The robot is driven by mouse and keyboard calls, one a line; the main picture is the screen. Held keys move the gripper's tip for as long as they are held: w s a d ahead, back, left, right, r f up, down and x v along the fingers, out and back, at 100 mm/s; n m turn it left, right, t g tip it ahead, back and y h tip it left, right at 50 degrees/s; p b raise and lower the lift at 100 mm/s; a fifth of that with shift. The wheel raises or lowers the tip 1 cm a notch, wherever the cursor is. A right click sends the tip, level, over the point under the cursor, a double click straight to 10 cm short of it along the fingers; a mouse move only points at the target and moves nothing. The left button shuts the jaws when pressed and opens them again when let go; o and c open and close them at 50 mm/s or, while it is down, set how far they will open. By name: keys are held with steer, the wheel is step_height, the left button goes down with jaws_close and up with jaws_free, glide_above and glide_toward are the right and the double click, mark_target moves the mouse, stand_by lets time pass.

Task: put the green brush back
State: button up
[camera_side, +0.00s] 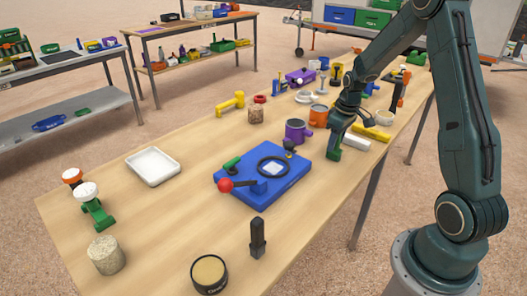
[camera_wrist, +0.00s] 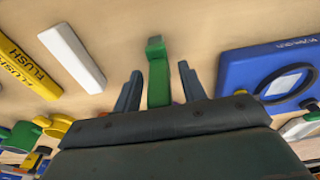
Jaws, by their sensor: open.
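The green brush (camera_side: 334,155) is at the table's right-hand side in the side view, directly under my gripper (camera_side: 340,138). In the wrist view the green brush (camera_wrist: 158,78) lies between the two fingers of my gripper (camera_wrist: 160,70), with a visible gap on each side. The jaws are open and do not appear to touch it. The rear end of the brush is hidden behind the gripper body. I cannot tell whether the brush rests on the table or how high the fingers are above it.
A white bar (camera_side: 356,142) and a yellow bar (camera_side: 372,132) lie just beyond the brush. A blue plate device (camera_side: 285,185) with a red-knobbed lever and a purple mug (camera_side: 297,132) are to the left. A white tray (camera_side: 153,166) is farther left. The table's near right edge is clear.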

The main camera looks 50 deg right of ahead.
mark_target(338, 151)
step_height(338, 151, up, 11)
steer(key=s, duration=0.1)
steer(key=shift+s, duration=0.2)
stand_by(0.7)
steer(key=s+a+r+t, duration=0.1)
steer(key=s+a+r, duration=0.2)
steer(key=a+r, duration=0.35)
steer(key=s+a+r+t, duration=0.1)
steer(key=s+a+r, duration=0.2)
steer(key=a, duration=0.6)
steer(key=s+a+r+t, duration=0.1)
steer(key=s+a+t, duration=0.1)
steer(key=s+a, duration=0.7)
steer(key=s, duration=0.2)
steer(key=shift+s+a+r, duration=0.15)
steer(key=shift+s+a, duration=0.05)
steer(key=shift+s, duration=0.1)
